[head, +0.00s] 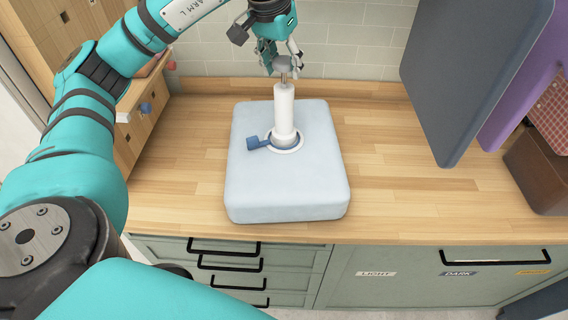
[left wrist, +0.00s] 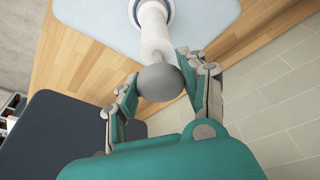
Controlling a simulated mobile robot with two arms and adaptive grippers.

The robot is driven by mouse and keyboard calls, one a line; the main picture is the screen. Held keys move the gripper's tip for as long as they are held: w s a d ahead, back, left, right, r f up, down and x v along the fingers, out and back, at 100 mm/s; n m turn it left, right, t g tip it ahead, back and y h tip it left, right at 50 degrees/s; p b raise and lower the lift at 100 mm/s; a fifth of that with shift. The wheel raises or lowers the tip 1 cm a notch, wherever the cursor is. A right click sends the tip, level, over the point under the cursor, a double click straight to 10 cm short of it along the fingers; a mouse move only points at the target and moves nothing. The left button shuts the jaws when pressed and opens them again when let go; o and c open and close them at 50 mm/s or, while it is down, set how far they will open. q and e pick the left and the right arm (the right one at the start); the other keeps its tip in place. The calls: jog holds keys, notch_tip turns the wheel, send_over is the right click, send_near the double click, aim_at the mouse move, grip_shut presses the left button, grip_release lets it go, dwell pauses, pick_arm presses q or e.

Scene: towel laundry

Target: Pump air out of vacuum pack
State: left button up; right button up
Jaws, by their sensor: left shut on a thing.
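A puffy pale blue vacuum pack (head: 290,190) lies flat on the wooden counter. It also shows at the top of the left wrist view (left wrist: 100,20). A white pump (head: 284,108) stands upright on the round valve (head: 287,148) on top of the pack. A blue valve cap (head: 258,142) sticks out open to the left of the valve. My left gripper (head: 282,68) is above the pump, shut on its grey knob handle (left wrist: 160,83). A short length of metal rod shows between the knob and the white barrel. My right gripper is not in view.
The wooden counter (head: 400,190) is clear to both sides of the pack. Dark grey (head: 470,70) and purple (head: 525,80) panels hang at the right, near a brown box (head: 545,170). A wooden cabinet with knobs (head: 130,120) stands at the left. Tiled wall is behind.

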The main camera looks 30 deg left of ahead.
pick_arm(q)
notch_tip(320, 180, down, 2)
jog(key=shift+f+b, duration=0.1)
jog(key=shift+b, duration=0.45)
jog(key=shift+r+p, duration=2.05)
jog(key=shift+r, duration=0.55)
jog(key=shift+f, duration=0.1)
jog(key=shift+f+b, duration=2.15)
jog(key=shift+f, duration=0.7)
jog(key=shift+r+p, duration=2.05)
jog(key=shift+r, duration=0.45)
